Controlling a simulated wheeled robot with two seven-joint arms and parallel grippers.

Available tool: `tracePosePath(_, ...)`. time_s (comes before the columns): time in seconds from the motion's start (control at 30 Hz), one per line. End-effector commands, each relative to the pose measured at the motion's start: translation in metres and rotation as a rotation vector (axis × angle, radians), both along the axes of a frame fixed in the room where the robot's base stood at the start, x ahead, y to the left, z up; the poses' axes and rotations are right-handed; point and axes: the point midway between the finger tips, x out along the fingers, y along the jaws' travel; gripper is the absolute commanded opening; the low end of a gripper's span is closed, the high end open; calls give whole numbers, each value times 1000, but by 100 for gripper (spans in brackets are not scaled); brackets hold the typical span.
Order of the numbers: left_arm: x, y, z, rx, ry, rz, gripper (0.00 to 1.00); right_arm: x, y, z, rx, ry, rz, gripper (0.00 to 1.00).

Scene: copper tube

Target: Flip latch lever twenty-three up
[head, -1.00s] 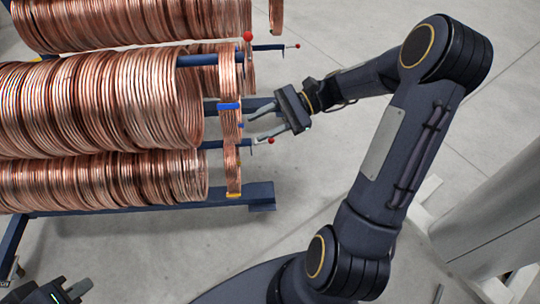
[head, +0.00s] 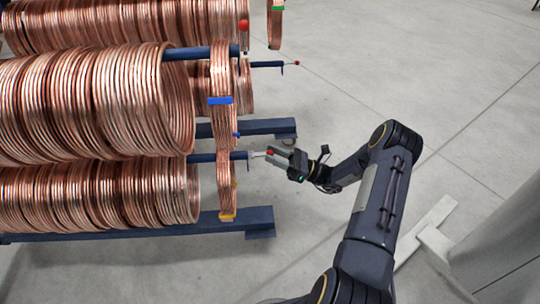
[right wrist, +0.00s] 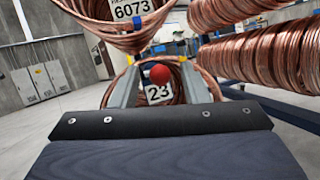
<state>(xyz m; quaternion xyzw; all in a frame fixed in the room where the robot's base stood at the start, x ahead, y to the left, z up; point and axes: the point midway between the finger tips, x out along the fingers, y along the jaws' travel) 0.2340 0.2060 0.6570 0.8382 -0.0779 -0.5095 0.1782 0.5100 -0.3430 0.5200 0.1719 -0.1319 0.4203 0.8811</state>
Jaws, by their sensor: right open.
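The lever's red ball tip (head: 270,153) is at the end of the lower blue bar (head: 205,158). In the right wrist view the red ball (right wrist: 160,74) shows just above a white label reading 23 (right wrist: 159,93). My right gripper (head: 266,154) is at this bar end, with its fingers reaching left toward the coils. In the right wrist view the right gripper (right wrist: 160,88) is open, one finger on each side of the ball, with gaps visible. The lever's shaft is mostly hidden. My left gripper is not in view.
Copper coils (head: 85,105) hang in rows on the rack. A higher bar carries another red-ball lever (head: 243,26) standing up, and a further bar end has a small red ball (head: 297,63). A blue base beam (head: 255,217) lies below.

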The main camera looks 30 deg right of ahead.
Motion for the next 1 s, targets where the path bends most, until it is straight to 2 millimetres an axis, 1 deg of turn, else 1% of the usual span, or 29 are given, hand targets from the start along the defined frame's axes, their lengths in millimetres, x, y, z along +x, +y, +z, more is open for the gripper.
tracePosePath(0.03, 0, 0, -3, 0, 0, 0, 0, 4, 5, 2, 0, -1, 2, 41)
tracePosePath(0.2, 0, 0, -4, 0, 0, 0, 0, 10, 12, 6, -2, 0, 1, 41)
tracePosePath(0.43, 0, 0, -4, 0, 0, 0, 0, 11, 13, 7, -1, 0, 0, 41)
tracePosePath(0.47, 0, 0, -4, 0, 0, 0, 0, 11, 13, 7, -1, 0, 0, 40)
tracePosePath(0.77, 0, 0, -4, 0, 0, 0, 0, 11, 12, 6, -2, 0, 0, 0)
tracePosePath(1.0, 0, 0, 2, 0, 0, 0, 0, 11, 12, 10, -21, 9, -1, 0)
